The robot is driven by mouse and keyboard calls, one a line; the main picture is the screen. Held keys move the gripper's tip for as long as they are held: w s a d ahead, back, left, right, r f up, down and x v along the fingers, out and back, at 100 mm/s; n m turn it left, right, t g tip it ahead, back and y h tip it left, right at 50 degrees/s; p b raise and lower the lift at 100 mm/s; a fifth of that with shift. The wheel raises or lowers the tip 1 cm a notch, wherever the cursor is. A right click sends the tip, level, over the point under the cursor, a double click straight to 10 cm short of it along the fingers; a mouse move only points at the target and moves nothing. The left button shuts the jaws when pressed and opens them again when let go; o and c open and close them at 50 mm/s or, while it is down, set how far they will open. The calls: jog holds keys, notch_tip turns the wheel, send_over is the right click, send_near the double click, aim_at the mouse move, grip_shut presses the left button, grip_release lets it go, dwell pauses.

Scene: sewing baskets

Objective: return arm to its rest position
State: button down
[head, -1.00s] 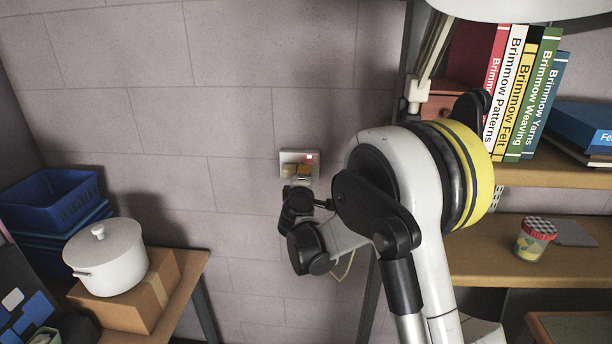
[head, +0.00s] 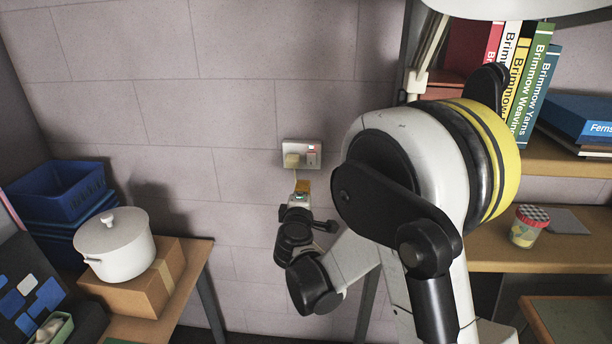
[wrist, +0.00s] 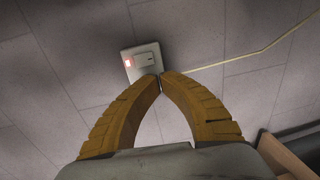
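My gripper (head: 302,186) has yellow-orange fingers and is in front of the wall, just below the socket in the head view. In the wrist view its two ribbed fingers (wrist: 161,77) meet at the tips, with nothing visible between them. The white wall socket (head: 302,154) has a lit red light and a pale plug (head: 291,160) on its left side. In the wrist view the socket plate (wrist: 142,60) shows just beyond the fingertips. My arm is bent, with its large elbow part in front of the shelves.
A wooden shelf with books (head: 524,85) and a jar with a checked lid (head: 529,226) stands right of my arm. At left are blue crates (head: 58,190) and a white pot (head: 114,246) on a cardboard box (head: 150,288). A thin pale cable (wrist: 235,57) runs along the wall.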

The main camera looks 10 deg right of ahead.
jog(key=shift+f+v, duration=0.2)
jog(key=shift+v, duration=0.65)
jog(key=shift+s, duration=0.1)
